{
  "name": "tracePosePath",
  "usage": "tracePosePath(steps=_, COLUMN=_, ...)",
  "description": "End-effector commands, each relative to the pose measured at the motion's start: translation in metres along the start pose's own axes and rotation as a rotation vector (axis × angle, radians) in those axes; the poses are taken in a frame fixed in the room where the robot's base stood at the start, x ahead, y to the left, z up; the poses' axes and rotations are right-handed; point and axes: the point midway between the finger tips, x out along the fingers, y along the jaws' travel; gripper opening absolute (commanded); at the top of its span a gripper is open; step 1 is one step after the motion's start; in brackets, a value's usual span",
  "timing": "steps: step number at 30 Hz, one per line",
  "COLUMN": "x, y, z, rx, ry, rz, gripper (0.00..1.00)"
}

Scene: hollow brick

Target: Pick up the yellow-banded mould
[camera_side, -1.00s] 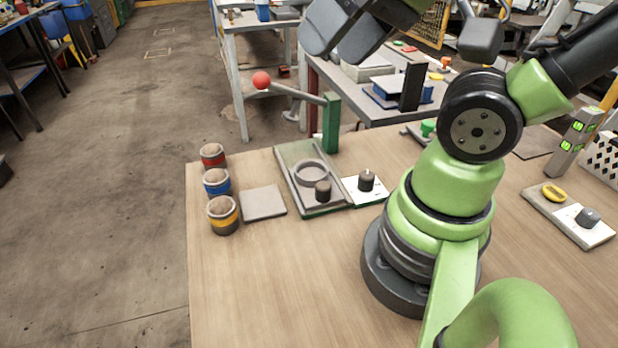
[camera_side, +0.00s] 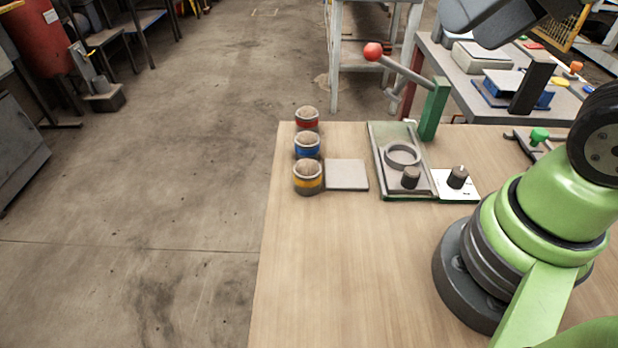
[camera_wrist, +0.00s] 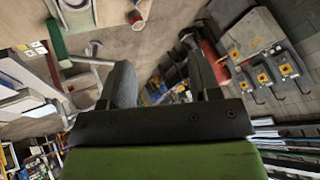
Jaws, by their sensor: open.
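The yellow-banded mould (camera_side: 308,180) is a round dark cup with a yellow band and a brown, grainy top. It stands upright near the left edge of the wooden table, nearest the viewer in a row of three. My gripper (camera_wrist: 161,82) is open and empty in the wrist view, with its two dark fingers apart and pointing across the room. It is well away from the mould, which I cannot make out in that view.
The blue-banded mould (camera_side: 307,146) and red-banded mould (camera_side: 307,118) stand close behind. A flat grey plate (camera_side: 346,174) lies just right. Farther right is a tray (camera_side: 378,160) with a ring and dark knob, and a green post (camera_side: 434,110) with a red-ball lever. The front table is clear.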

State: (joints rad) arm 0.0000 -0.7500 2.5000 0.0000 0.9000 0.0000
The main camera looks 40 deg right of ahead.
Motion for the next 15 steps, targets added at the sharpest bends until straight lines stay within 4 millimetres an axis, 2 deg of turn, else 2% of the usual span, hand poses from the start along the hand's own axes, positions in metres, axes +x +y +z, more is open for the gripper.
tracePosePath(steps=1, x=0.0, y=0.0, z=0.0, rx=0.0, ry=0.0, rz=0.0, gripper=0.57)
tracePosePath(steps=2, x=0.0, y=0.0, z=0.0, rx=0.0, ry=0.0, rz=0.0, gripper=0.61)
tracePosePath(steps=3, x=0.0, y=0.0, z=0.0, rx=0.0, ry=0.0, rz=0.0, gripper=0.71)
tracePosePath(steps=5, x=0.0, y=0.0, z=0.0, rx=0.0, ry=0.0, rz=0.0, gripper=0.82)
tracePosePath(steps=15, x=0.0027, y=-0.0014, z=-0.004, rx=0.001, ry=-0.015, rz=0.007, gripper=0.82)
